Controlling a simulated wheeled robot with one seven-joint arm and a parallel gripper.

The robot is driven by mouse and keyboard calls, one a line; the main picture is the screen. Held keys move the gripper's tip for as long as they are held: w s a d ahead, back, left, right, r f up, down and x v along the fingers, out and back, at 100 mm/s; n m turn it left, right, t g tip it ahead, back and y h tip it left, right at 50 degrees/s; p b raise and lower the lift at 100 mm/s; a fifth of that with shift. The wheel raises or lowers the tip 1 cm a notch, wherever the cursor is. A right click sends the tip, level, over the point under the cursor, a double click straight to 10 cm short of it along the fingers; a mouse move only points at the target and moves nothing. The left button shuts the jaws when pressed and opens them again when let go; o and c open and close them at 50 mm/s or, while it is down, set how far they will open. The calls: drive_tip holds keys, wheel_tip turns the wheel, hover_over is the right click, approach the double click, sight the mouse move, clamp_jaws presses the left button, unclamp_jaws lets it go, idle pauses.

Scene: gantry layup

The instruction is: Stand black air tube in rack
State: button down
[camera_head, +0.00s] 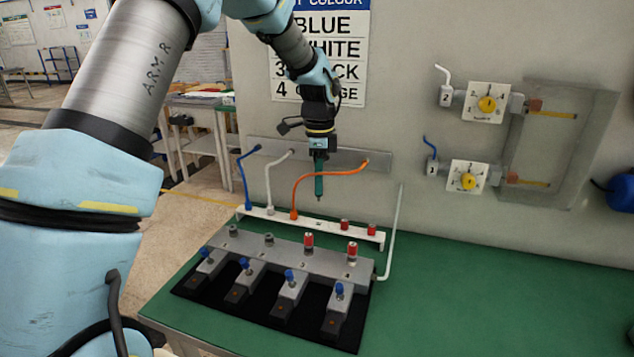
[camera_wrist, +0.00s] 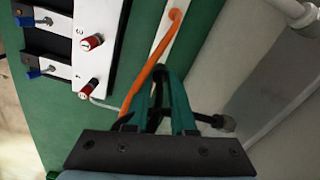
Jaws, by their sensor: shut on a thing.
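My gripper (camera_head: 319,185) points down in front of the wall, above the white rack (camera_head: 325,230). Its green fingers also show in the wrist view (camera_wrist: 163,90), shut on the black air tube (camera_wrist: 156,115). A dark end fitting of this tube (camera_wrist: 222,122) sticks out to the right of the fingers. Blue (camera_head: 246,180), white (camera_head: 268,183) and orange tubes (camera_head: 322,176) stand in the rack and lean to the grey wall bar. The orange tube passes close beside the left finger.
Two red-capped fittings (camera_head: 345,226) sit at the rack's right. In front is a grey valve block (camera_head: 290,262) with blue-knobbed levers. A white pipe (camera_head: 393,235) rises right of the rack. The green table (camera_head: 480,310) is clear on the right. Gauges (camera_head: 486,104) hang on the wall.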

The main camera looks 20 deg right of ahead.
drive_tip(key=shift+r, duration=0.1)
drive_tip(key=shift+f+b, duration=1.35)
drive_tip(key=shift+f, duration=1.65)
drive_tip(key=shift+f, duration=1.4)
idle(0.3)
drive_tip(key=c, duration=0.7)
unclamp_jaws()
wheel_tip(320, 180, up, 11)
drive_tip(key=b, duration=0.3)
drive_tip(key=shift+a+f, duration=0.1)
